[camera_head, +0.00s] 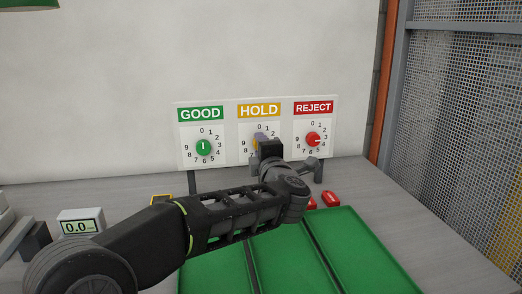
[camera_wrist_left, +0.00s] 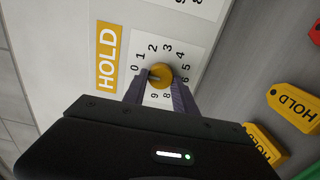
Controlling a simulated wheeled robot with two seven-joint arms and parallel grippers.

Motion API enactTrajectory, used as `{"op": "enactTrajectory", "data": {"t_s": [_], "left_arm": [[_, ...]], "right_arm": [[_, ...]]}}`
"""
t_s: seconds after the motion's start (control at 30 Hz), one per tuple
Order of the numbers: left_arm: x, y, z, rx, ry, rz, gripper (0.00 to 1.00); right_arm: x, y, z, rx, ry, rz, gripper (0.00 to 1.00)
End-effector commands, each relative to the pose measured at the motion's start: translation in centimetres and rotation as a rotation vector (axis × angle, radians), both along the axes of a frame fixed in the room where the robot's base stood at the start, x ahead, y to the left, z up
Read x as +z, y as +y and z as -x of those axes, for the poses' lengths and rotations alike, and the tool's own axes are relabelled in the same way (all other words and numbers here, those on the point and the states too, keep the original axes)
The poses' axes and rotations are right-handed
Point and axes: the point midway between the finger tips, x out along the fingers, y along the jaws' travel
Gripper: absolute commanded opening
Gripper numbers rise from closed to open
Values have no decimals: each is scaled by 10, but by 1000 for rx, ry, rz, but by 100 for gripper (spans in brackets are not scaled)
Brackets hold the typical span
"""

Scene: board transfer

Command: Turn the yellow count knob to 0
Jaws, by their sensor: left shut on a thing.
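The yellow count knob (camera_wrist_left: 161,77) sits under the yellow HOLD label on the white panel, at the centre of a ring of digits. In the wrist view its pale pointer mark faces left, roughly toward the 0 side; the exact digit is hard to tell. My left gripper (camera_wrist_left: 159,84) is shut on the knob, one finger on each side. In the head view my left gripper (camera_head: 263,142) covers most of the knob and part of its dial. My right gripper is not in view.
A green knob (camera_head: 203,148) under GOOD and a red knob (camera_head: 313,139) under REJECT flank it closely. Green trays (camera_head: 360,255) lie in front. Yellow HOLD tags (camera_wrist_left: 295,107) and red tags (camera_head: 331,199) lie below the panel. A display reading 0.0 (camera_head: 80,222) stands left.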

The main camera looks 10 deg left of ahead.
Motion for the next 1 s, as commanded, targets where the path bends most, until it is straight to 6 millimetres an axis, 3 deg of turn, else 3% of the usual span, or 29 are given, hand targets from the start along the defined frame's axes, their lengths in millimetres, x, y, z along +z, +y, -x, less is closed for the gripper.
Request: {"op": "enactTrajectory", "data": {"t_s": [0.2, 0.23, 0.47, 0.77, 1.0], "left_arm": [[-1, 1, 0, 1, 1, 1, 0], [-1, 1, 0, 1, 1, 1, 35], [0, 0, 0, 1, 1, 0, 54], [0, -1, 1, 0, 0, -1, 54], [0, -11, 25, -4, -1, 0, 54]], "right_arm": [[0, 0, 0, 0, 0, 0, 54], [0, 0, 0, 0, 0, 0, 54], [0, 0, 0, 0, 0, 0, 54], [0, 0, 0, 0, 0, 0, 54], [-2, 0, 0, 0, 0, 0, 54]]}}
